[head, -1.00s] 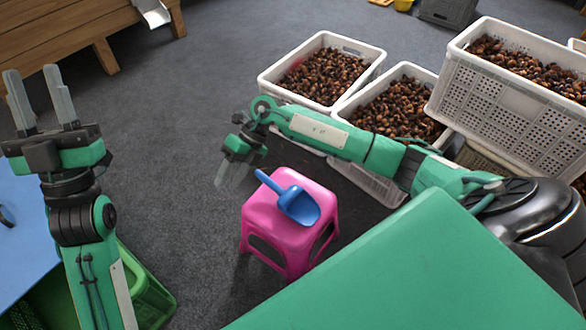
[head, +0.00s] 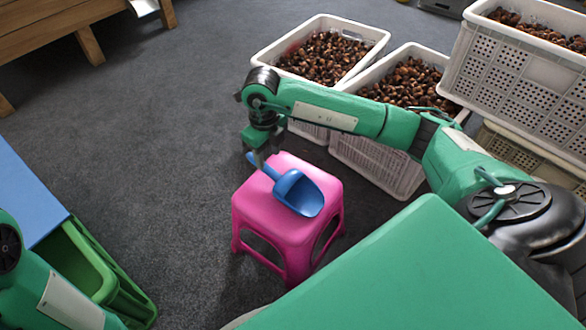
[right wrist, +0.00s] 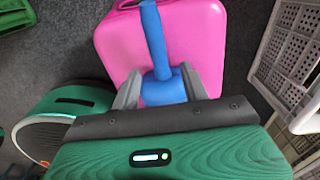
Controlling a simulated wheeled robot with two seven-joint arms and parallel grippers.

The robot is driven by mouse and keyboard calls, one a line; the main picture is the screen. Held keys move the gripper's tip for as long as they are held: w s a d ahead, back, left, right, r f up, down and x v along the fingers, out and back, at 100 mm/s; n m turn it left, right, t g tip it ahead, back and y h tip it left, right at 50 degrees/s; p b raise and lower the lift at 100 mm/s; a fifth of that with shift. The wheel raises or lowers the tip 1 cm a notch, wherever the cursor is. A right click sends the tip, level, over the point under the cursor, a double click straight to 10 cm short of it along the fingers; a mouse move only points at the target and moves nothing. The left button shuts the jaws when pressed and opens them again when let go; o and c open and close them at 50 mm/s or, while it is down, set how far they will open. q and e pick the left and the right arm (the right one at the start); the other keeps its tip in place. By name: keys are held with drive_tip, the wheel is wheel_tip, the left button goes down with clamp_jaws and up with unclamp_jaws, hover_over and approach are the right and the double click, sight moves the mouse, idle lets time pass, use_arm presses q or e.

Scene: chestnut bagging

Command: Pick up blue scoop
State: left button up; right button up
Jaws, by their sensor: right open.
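The blue scoop (head: 299,194) lies on the pink stool (head: 262,210), its handle pointing to the upper left in the head view. My right gripper (head: 260,159) points down at the handle end of the scoop. In the right wrist view, the open fingers of the right gripper (right wrist: 160,88) stand on either side of part of the scoop (right wrist: 154,40), above the stool (right wrist: 202,30). The gripper body hides the lower part of the scoop there. My left gripper is out of view; only part of the left arm shows at lower left.
White crates of chestnuts (head: 366,50) stand behind and right of the stool, close to my right arm. A green crate (head: 88,252) and a blue surface (head: 25,195) are at left. A wooden structure (head: 60,35) is at upper left. Grey floor left of the stool is clear.

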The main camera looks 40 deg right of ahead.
sight(271, 169)
wheel_tip(271, 169, down, 2)
drive_tip(key=shift+f+b, duration=0.2)
drive_tip(key=shift+b, duration=0.15)
drive_tip(key=f+b, duration=0.2)
drive_tip(key=f, duration=0.1)
drive_tip(key=f+b, duration=0.1)
drive_tip(key=b, duration=0.1)
drive_tip(key=shift+s+f, duration=0.25)
drive_tip(key=shift+f, duration=0.35)
drive_tip(key=shift+r, duration=0.1)
clamp_jaws()
